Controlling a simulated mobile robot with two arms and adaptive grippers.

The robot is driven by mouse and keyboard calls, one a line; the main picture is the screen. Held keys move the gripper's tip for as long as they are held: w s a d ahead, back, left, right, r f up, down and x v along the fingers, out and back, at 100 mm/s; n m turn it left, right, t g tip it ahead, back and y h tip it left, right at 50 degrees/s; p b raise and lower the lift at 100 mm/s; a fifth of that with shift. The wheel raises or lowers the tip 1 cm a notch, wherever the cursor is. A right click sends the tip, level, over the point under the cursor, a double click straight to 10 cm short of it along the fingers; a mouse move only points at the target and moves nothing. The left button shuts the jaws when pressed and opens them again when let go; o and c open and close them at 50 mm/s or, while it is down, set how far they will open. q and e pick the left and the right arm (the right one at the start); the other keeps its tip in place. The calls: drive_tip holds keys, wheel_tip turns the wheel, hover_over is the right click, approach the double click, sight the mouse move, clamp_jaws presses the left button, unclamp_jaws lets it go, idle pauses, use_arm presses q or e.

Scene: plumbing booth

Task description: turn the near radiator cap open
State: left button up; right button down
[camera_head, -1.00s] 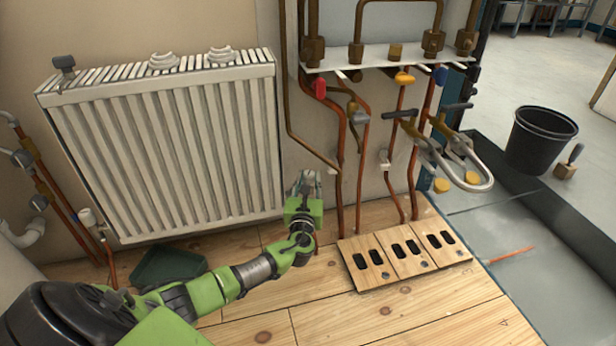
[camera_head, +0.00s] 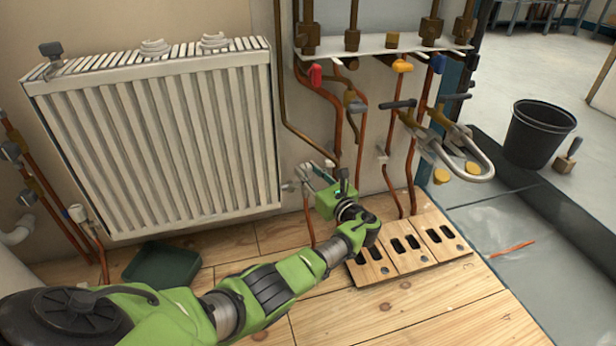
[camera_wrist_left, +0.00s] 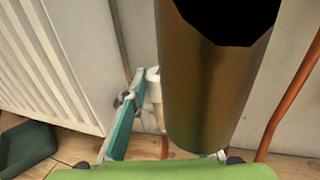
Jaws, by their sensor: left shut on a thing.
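The white radiator (camera_head: 160,140) hangs on the wall at the left, and a small valve fitting (camera_head: 289,187) shows at its lower right corner. My left gripper (camera_head: 312,172) is beside that corner, shut on a small white cap that its fingers mostly hide in the head view. In the left wrist view a bit of the white cap (camera_wrist_left: 153,95) shows against a teal finger pad. A large brown cylinder (camera_wrist_left: 212,85) there hides the other finger. Another white cap (camera_head: 78,213) is at the radiator's lower left. My right gripper is not in view.
Copper pipes (camera_head: 362,140) and a white manifold shelf (camera_head: 385,43) with coloured handles are right of my gripper. A slotted wooden board (camera_head: 410,246) and a dark green tray (camera_head: 163,265) lie on the wooden floor. A black bucket (camera_head: 538,135) stands at the right.

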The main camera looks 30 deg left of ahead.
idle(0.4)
use_arm(q)
drive_tip(key=o, duration=0.8)
drive_tip(key=shift+o, duration=0.2)
drive_tip(key=shift+s+d, duration=0.1)
drive_tip(key=shift+d, duration=0.15)
drive_tip(key=v, duration=1.1)
drive_tip(key=shift+d, duration=0.2)
drive_tip(key=shift+s, duration=0.1)
